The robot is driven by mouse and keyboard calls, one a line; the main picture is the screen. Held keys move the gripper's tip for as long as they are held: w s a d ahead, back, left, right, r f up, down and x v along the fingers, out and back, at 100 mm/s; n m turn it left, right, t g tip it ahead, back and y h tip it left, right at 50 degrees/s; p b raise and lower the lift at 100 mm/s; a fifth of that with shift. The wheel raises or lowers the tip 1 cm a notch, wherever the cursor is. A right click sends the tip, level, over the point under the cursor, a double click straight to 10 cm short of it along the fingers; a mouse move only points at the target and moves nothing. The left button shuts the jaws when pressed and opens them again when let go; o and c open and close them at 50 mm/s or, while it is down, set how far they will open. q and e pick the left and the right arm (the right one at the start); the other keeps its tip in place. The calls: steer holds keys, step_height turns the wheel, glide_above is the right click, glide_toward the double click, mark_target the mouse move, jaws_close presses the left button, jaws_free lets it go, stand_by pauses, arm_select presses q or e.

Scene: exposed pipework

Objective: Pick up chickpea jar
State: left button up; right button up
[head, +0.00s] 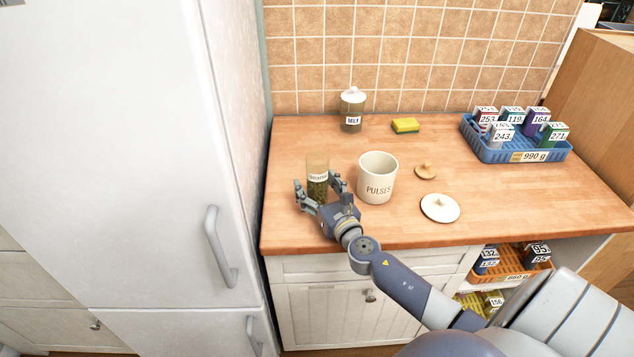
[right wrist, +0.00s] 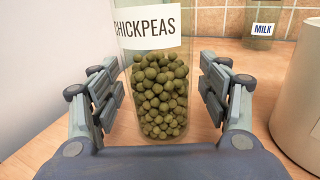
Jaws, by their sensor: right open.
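The chickpea jar (head: 317,185) is a clear upright jar, partly filled with round greenish chickpeas, on the wooden counter near its left end. Its white label reads CHICKPEAS in the right wrist view (right wrist: 158,95). No lid shows on it in the head view. My right gripper (head: 321,191) is open around the jar, one finger on each side. In the right wrist view my right gripper (right wrist: 160,105) shows a gap between each finger and the glass. My left gripper is in neither view.
A cream PULSES pot (head: 377,180) stands open just right of the jar. A white lid (head: 440,208) and a small wooden lid (head: 426,171) lie further right. A MILK jar (head: 352,112), a sponge (head: 405,125) and a blue crate (head: 515,152) stand behind. A fridge (head: 130,150) is left.

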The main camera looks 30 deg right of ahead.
steer(key=shift+s, duration=0.1)
steer(key=shift+c, duration=0.5)
steer(key=c, duration=1.3)
steer(key=shift+r, duration=0.2)
